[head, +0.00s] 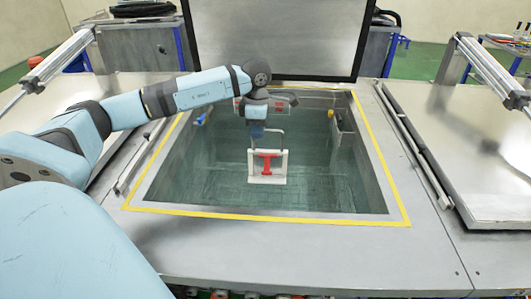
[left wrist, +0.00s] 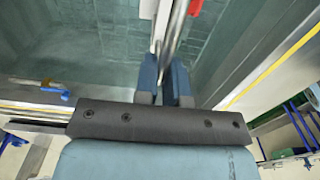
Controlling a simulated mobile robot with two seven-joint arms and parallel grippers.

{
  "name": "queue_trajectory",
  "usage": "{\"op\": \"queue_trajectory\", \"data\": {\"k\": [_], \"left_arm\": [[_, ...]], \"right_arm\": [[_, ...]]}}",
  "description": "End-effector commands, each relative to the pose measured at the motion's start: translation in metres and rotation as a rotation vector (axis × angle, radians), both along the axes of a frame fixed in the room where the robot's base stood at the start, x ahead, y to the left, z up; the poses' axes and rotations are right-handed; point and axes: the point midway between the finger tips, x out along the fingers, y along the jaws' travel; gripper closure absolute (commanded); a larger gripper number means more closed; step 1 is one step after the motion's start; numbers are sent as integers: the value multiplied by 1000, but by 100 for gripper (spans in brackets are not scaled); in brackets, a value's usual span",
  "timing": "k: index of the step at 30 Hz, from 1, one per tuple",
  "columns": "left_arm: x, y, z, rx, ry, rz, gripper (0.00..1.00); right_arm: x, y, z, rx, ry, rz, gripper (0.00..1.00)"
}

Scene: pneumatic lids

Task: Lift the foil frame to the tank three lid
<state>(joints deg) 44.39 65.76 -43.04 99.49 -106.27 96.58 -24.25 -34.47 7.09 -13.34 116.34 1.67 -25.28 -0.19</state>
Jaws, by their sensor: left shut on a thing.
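The foil frame (head: 281,177) is a small white frame with a red piece inside and a thin metal rod with a hooked top. It hangs upright in the open tank, in front of the greenish inner wall. My left gripper (head: 257,136) reaches in from the left and is shut on the rod at its top. In the left wrist view, the rod (left wrist: 177,32) runs between the two blue fingers (left wrist: 165,80), and a bit of red shows beside it. A raised lid (head: 270,38) stands behind the open tank; I cannot tell which tank number it belongs to. My right gripper is out of view.
A yellow line (head: 270,216) borders the tank opening. A grey box (head: 343,130) is on the inner right wall. A flat metal lid (head: 470,140) with a pneumatic cylinder (head: 492,72) lies on the right. Another cylinder (head: 58,58) stands on the left.

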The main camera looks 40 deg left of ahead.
Motion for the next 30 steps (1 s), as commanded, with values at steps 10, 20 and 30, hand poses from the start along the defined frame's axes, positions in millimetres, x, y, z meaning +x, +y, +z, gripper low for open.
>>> {"op": "queue_trajectory", "data": {"k": [10,20,30], "left_arm": [[0,0,40,0,-1,0,100],[0,0,73,-1,-2,0,100],[0,0,107,0,-3,0,100]], "right_arm": [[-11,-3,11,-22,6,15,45],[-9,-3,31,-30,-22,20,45],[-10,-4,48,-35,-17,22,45]]}}
